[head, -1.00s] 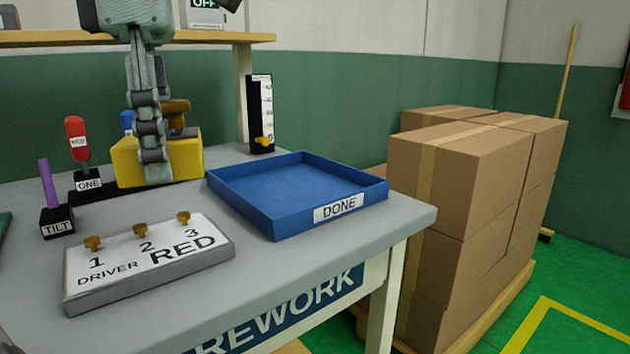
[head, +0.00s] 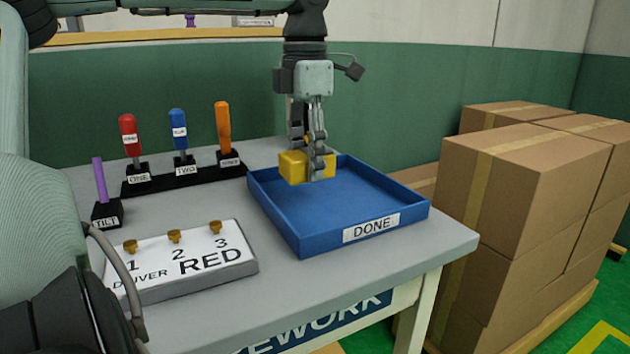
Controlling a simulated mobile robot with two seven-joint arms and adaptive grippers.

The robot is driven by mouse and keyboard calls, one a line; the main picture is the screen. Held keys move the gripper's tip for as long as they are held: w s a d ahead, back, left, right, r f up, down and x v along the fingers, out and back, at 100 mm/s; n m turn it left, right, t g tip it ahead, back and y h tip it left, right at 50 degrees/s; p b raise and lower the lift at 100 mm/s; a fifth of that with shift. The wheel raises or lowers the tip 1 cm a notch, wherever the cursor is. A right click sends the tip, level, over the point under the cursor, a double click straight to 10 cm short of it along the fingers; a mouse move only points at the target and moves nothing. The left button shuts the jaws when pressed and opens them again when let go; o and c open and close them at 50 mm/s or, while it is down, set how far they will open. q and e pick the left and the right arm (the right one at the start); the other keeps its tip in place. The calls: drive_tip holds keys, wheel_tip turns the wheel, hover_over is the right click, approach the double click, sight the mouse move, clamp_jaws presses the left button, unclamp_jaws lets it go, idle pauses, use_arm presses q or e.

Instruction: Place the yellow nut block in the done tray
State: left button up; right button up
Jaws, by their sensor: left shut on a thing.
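The yellow nut block (head: 293,167) is in the fingers of my left gripper (head: 316,166), which is shut on it. The block is over the back left part of the blue done tray (head: 287,222), inside its outline in the head view. Whether it touches the tray floor or hangs just above it I cannot tell. The fingers hide part of the block. The tray otherwise looks empty, with its DONE label facing front. My right gripper is not in view.
A white driver board (head: 188,262) with several brass nuts lies left of the tray. A black rack (head: 185,178) holds red, blue and orange drivers. A purple-handled TILT tool (head: 107,209) stands left. Cardboard boxes (head: 530,190) are stacked right of the bench.

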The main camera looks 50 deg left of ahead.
sight(315, 203)
use_arm(q)
drive_tip(key=shift+w+d+f, duration=0.4)
drive_tip(key=shift+w+d, duration=0.05)
drive_tip(key=shift+w, duration=0.1)
drive_tip(key=shift+f, duration=2)
drive_tip(key=shift+f, duration=0.15)
drive_tip(key=o, duration=1.4)
